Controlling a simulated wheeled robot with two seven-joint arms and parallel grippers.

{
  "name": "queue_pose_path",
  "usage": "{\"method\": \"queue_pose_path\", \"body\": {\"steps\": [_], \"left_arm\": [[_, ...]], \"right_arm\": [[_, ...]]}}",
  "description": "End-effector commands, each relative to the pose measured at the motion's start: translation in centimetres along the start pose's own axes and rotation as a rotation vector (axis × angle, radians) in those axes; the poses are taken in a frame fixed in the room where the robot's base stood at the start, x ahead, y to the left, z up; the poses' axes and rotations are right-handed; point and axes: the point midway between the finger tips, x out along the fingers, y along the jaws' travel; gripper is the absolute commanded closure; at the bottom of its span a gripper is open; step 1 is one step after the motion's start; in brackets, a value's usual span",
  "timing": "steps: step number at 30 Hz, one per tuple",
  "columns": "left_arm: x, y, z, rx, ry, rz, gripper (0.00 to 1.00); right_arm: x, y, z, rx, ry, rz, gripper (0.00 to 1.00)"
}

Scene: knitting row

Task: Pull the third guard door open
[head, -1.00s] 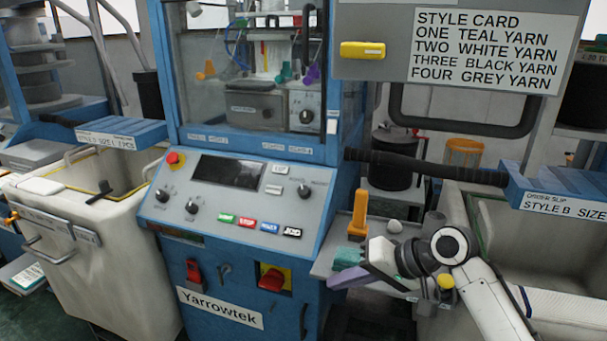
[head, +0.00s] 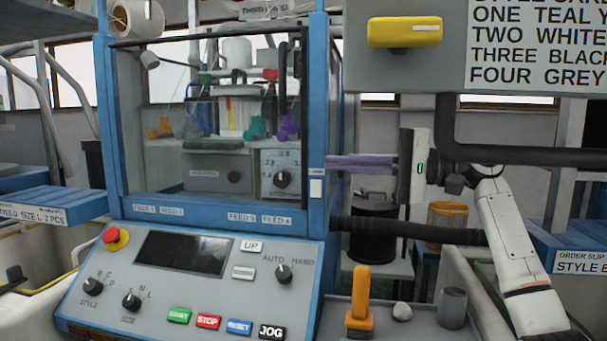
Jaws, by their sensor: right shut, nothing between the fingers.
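The knitting machine's guard door (head: 150,90) is a clear pane in a dark frame, set in the blue cabinet. It looks closed, with the yarn parts visible behind it. A small white latch-like piece (head: 316,187) sits on the blue post at its right edge. My right gripper (head: 332,162) has purple fingers shut together with nothing between them. They point left at the cabinet's right post, level with the lower part of the pane; whether they touch it I cannot tell. My left gripper is out of view.
The control panel (head: 185,290) with knobs and coloured buttons lies below the door. A grey style card board with a yellow handle (head: 404,32) hangs at upper right. A black padded bar (head: 410,230) runs below my right gripper. An orange-handled tool (head: 360,300) stands below.

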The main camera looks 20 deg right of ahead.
Motion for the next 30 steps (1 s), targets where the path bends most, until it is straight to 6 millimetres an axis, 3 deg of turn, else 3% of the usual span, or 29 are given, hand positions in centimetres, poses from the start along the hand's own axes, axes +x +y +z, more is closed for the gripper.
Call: {"method": "queue_pose_path", "body": {"steps": [6, 14, 21, 30], "left_arm": [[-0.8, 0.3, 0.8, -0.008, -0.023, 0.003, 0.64], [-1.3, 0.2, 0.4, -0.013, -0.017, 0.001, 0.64], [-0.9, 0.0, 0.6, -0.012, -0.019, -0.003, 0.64], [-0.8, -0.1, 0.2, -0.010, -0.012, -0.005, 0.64]], "right_arm": [[4.0, -0.3, 0.2, -0.002, -0.005, 0.000, 1.00], [9.7, -0.3, 0.2, -0.002, -0.004, 0.002, 1.00], [10.0, 0.0, 3.0, -0.005, 0.000, 0.003, 1.00], [10.2, 0.0, 3.9, -0.003, 0.001, 0.002, 1.00]]}}
